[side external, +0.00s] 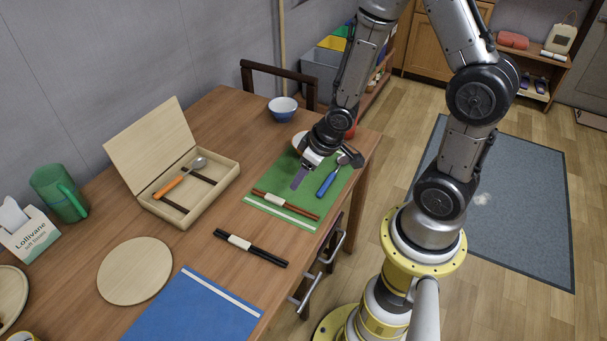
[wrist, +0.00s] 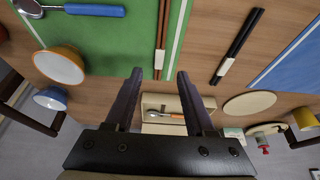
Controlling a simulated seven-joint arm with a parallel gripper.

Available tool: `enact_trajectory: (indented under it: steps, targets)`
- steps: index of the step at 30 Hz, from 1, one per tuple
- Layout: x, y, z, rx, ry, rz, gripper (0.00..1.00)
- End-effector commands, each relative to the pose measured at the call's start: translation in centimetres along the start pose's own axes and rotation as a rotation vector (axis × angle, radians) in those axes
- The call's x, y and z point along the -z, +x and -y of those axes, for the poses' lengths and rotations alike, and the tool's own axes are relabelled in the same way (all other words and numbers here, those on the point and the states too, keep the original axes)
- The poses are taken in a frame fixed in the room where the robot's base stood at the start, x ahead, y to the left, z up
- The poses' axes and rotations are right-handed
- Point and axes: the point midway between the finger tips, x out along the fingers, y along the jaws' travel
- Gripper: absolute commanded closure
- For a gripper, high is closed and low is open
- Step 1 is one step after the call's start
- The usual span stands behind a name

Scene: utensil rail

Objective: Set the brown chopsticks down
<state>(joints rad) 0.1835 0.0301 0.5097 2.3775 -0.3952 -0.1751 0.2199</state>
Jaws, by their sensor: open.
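The brown chopsticks (side external: 285,205) lie on the green placemat (side external: 270,178), along its white stripe at the near-left side. A white band wraps them near one end. In the wrist view the brown chopsticks (wrist: 161,40) run down from the top edge, ahead of the fingers and apart from them. My gripper (side external: 298,180) is above the green mat, over the area beyond the chopsticks. In the wrist view my gripper (wrist: 157,82) shows two spread fingers with nothing between them.
Black chopsticks (side external: 250,249) with a white band lie between the green mat and a blue mat (side external: 195,310). A blue-handled spoon (side external: 330,180) lies on the green mat. An open wooden box (side external: 187,186) holds an orange-handled spoon. A blue bowl (side external: 282,110) stands at the back.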

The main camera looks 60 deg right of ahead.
Motion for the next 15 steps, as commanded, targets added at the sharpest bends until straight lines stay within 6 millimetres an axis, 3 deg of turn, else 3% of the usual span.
enact_trajectory:
  steps: [5,10,15]
  targets:
    - [1.9,-4.0,-0.5,-0.053,-0.008,-0.033,0.45]
    - [3.0,-12.1,-0.3,-0.107,0.003,-0.073,0.45]
    - [0.8,-19.8,1.5,-0.083,0.017,-0.097,0.45]
